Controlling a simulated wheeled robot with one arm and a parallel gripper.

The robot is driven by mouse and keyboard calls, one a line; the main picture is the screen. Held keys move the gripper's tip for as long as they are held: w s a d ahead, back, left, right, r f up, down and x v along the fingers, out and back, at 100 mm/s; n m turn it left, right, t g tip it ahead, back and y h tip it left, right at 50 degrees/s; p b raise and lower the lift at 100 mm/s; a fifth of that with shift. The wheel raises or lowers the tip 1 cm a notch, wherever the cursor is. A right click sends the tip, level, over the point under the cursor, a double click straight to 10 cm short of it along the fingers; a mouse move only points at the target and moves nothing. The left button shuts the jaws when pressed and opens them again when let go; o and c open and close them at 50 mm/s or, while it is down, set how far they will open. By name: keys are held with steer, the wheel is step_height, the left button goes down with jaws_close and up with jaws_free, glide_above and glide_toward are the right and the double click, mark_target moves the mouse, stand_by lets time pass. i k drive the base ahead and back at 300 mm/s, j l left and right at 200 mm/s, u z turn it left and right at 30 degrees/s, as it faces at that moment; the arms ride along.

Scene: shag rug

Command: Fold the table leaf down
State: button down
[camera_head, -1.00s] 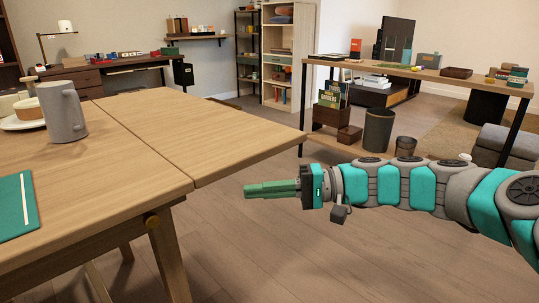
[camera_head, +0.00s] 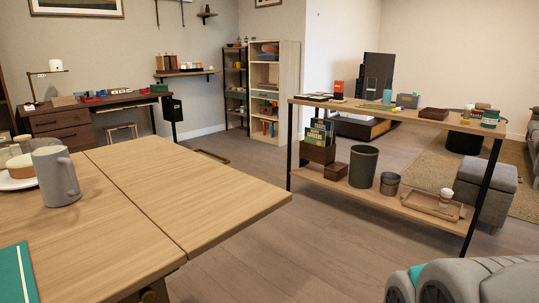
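The wooden table (camera_head: 97,226) fills the lower left. Its leaf (camera_head: 200,197) is up, level with the tabletop, with a seam between them; its outer corner points right. Part of my grey and teal arm shows at the bottom right corner, apart from the leaf. My gripper is outside the view.
A grey pitcher (camera_head: 56,177), a plate (camera_head: 18,181) and a teal folder (camera_head: 16,273) are on the tabletop. The leaf is bare. A console shelf (camera_head: 420,119) stands to the right. Wooden floor (camera_head: 290,245) is clear between them.

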mark_target(199, 201)
steer(key=l+u, duration=0.1)
steer(key=u, duration=0.3)
steer(key=i+l+u, duration=0.1)
steer(key=u, duration=0.35)
steer(key=l+u, duration=0.15)
steer(key=u, duration=0.25)
steer(key=l+u, duration=0.2)
steer(key=l, duration=0.4)
steer(key=l+u, duration=0.25)
steer(key=l, duration=0.35)
steer(key=l+u, duration=0.2)
steer(key=l, duration=0.4)
steer(key=k+l+u, duration=0.25)
steer(key=l, duration=0.35)
steer(key=i, duration=0.1)
